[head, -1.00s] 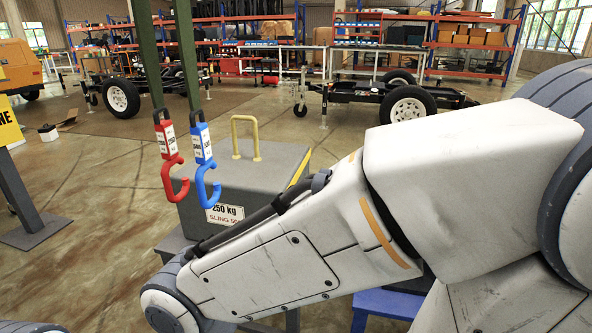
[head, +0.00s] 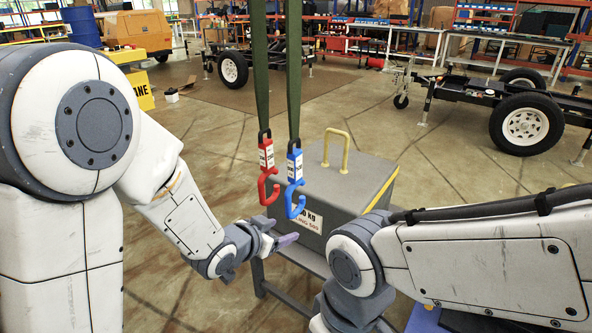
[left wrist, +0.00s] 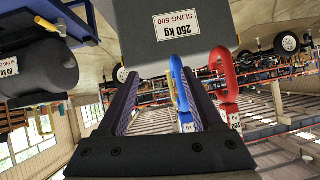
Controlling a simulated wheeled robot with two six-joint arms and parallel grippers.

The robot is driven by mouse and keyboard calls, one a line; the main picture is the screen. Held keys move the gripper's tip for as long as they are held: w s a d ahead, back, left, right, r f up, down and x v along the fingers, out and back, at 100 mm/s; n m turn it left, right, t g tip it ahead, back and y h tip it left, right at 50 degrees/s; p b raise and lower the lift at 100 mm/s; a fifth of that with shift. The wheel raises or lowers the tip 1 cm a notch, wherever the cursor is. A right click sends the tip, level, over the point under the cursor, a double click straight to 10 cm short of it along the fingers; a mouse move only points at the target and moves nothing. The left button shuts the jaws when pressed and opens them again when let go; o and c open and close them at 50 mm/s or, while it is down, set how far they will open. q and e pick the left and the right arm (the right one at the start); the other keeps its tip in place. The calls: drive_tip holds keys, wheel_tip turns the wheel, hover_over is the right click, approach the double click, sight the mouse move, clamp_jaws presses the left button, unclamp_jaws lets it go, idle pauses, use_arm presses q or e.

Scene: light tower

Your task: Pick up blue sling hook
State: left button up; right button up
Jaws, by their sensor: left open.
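The blue sling hook (head: 294,195) hangs from a green strap in the head view, its curved end downward. The red hook (head: 266,178) hangs close to its left. My left gripper (head: 280,240) is open and empty, just below the blue hook in the picture. In the upside-down left wrist view, the blue hook (left wrist: 180,86) shows in the gap between the fingers of my left gripper (left wrist: 162,75), nearer the right finger. The red hook (left wrist: 226,80) shows outside that finger. My right gripper is out of view.
A grey 250 kg block (head: 350,185) with a yellow handle (head: 336,147) stands on a stand behind the hooks. My right forearm crosses the lower right. A wheeled chassis (head: 500,95) stands behind. The left wrist view shows a dark 85 kg cylinder (left wrist: 40,70).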

use_arm(q)
wheel_tip(320, 180, up, 6)
drive_tip(key=w+a+t+h+p, duration=0.1)
drive_tip(key=w+t+h+p, duration=0.1)
drive_tip(key=w+p, duration=0.1)
drive_tip(key=t+h+p, duration=0.2)
drive_tip(key=h+p, duration=0.1)
approach(290, 164)
drive_tip(key=x, duration=1.1)
drive_tip(key=shift+w+d+f, duration=0.2)
drive_tip(key=shift+d, duration=0.05)
clamp_jaws()
drive_tip(key=shift+r, duration=0.2)
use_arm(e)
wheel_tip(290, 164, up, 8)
